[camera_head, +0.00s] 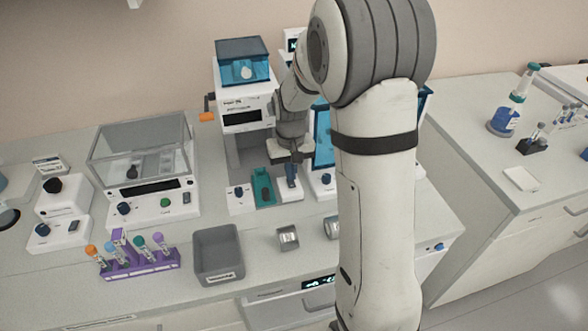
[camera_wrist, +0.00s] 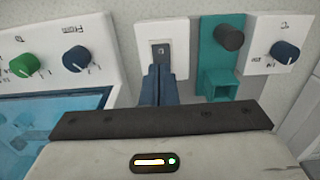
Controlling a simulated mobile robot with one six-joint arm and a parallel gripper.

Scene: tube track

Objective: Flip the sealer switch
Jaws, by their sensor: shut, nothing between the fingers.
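A small white switch box (camera_wrist: 178,58) sits just ahead of my fingertips in the wrist view. Its dark grey rocker switch (camera_wrist: 161,49) shows right in front of the fingertips. My gripper (camera_wrist: 160,70) is shut and empty, its dark blue fingers pointing at the switch. I cannot tell whether the tips touch it. In the head view my gripper (camera_head: 291,184) hangs low over the same white box (camera_head: 290,196), in front of the white machine (camera_head: 243,110) with a blue lid. There the fingers hide the switch.
A teal holder (camera_wrist: 220,55) and a panel with a blue knob (camera_wrist: 284,50) stand right of the box in the wrist view. A panel with green and blue knobs (camera_wrist: 74,59) is at left. A grey bin (camera_head: 218,254) and purple tube rack (camera_head: 140,266) stand nearer the front.

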